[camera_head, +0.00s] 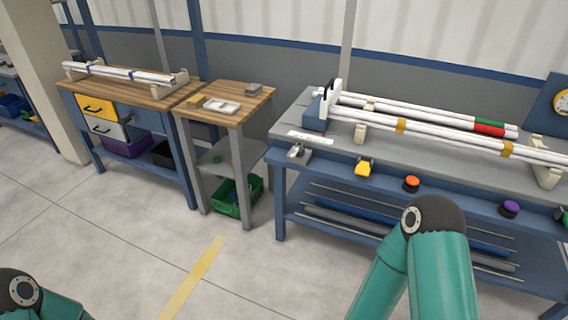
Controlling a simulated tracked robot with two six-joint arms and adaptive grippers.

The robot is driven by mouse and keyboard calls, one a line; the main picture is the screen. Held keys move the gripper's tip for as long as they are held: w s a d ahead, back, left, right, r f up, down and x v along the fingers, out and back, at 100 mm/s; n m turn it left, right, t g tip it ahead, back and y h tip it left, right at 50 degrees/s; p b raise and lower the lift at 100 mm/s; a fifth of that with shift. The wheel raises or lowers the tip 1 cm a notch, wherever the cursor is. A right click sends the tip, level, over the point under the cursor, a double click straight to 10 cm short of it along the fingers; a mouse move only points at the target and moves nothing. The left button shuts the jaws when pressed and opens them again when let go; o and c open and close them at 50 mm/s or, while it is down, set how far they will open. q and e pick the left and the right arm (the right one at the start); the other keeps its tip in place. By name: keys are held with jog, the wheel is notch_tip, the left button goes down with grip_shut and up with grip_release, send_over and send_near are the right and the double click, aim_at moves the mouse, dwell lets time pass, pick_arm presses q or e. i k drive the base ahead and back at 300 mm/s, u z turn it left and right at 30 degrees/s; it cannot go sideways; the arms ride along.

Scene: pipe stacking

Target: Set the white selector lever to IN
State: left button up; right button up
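On the right workbench (360,148), a flat white plate (310,137) with small marks lies near the left end, with a thin reddish mark at its right edge. A small grey metal fitting (298,152) sits at the bench's front edge below it. I cannot tell which of these is the white selector lever, and any IN marking is too small to read. Green links of my arms show at the bottom left and bottom right. Neither gripper is in view.
White pipes (420,130) with yellow bands lie on supports (361,132) along the bench. A yellow part (363,168), an orange button (411,184) and a purple button (510,208) line its front edge. A small wooden table (250,97) stands left. The floor between is clear.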

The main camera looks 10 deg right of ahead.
aim_at(299, 146)
jog(key=z, duration=0.2)
jog(key=i, duration=0.85)
jog(key=u, duration=0.1)
